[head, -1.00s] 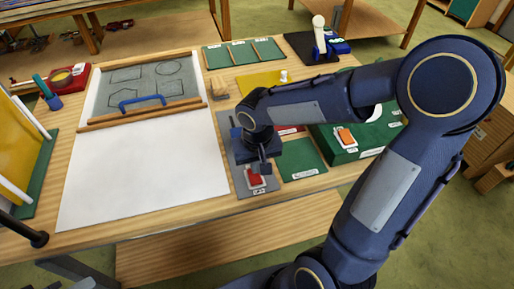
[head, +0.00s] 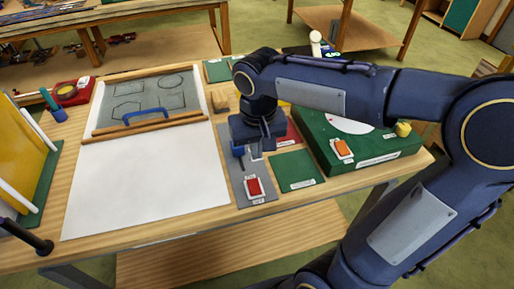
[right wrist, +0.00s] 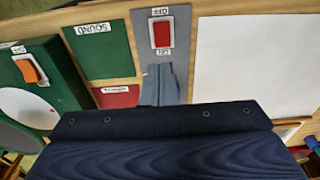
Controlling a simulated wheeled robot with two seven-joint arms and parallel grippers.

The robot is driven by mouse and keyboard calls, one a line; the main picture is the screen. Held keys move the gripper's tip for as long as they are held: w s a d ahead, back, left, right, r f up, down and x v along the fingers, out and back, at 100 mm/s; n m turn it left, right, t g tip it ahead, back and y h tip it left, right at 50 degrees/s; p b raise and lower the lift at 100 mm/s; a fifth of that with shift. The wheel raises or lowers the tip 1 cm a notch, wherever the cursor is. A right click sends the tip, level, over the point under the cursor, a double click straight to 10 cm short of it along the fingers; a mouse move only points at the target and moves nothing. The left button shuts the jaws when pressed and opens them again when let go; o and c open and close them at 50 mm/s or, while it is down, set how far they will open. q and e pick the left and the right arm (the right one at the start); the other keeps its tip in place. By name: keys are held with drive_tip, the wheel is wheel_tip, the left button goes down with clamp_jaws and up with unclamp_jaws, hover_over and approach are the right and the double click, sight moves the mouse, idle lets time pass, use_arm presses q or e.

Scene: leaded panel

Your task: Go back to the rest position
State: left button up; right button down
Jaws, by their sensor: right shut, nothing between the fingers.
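My right gripper (head: 254,152) is shut and empty. It points down above the grey switch plate (head: 236,170), behind the red switch (head: 255,187), and is apart from the switch. In the right wrist view its closed fingers (right wrist: 160,85) show over the grey plate, with the red rocker switch (right wrist: 161,34) and its OFF label beyond them. My right arm reaches in from the right across the back of the bench. My left gripper does not show in the head view.
A white sheet (head: 150,185) and a grey panel with a blue handle (head: 145,112) lie left. A green box with an orange switch (head: 343,148) stands right, under my arm. A yellow board (head: 22,150) stands far left.

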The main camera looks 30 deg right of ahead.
drive_tip(key=s+a+f+t+y, duration=0.1)
drive_tip(key=s+t+y, duration=0.1)
drive_tip(key=s, duration=0.4)
drive_tip(key=s+f+n+t+y, duration=0.1)
drive_tip(key=s+t+y, duration=0.1)
drive_tip(key=s, duration=0.5)
drive_tip(key=shift+a+f+t, duration=0.3)
drive_tip(key=shift+a+f, duration=0.05)
drive_tip(key=shift+a, duration=0.05)
